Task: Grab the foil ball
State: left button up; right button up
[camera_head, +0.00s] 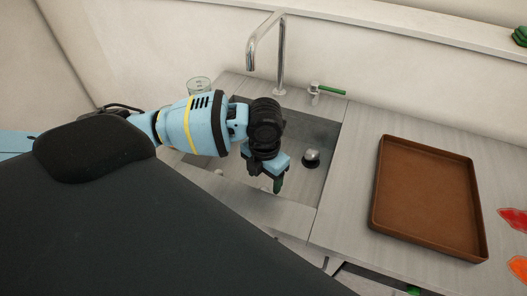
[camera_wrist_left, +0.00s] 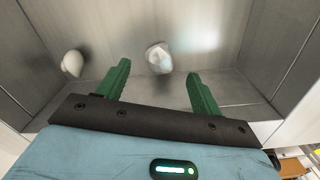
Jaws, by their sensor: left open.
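My left gripper (camera_head: 268,183) is over the sink basin, pointing down, with one green finger clearly visible. In the left wrist view its two green fingers (camera_wrist_left: 158,72) are spread apart with nothing held between them. A pale, faceted lump that looks like the foil ball (camera_wrist_left: 158,57) lies in the basin beyond the fingertips, roughly centred between them. A second pale rounded thing (camera_wrist_left: 72,63) lies to its left. In the head view a silvery rounded thing (camera_head: 311,156) with a dark base sits in the sink, right of the gripper.
The sink's metal walls (camera_wrist_left: 275,45) surround the gripper. A glass (camera_head: 199,86) stands at the back left. A brown tray (camera_head: 430,197) lies on the right counter, beside red and orange pieces (camera_head: 515,220).

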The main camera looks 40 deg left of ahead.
pick_arm(q)
jog(key=shift+f, duration=3.4)
jog(key=shift+c, duration=0.4)
jog(key=c, duration=1)
jog(key=shift+r, duration=0.1)
notch_tip(320, 180, up, 10)
jog(key=shift+f+p, duration=0.1)
jog(key=shift+p, duration=0.2)
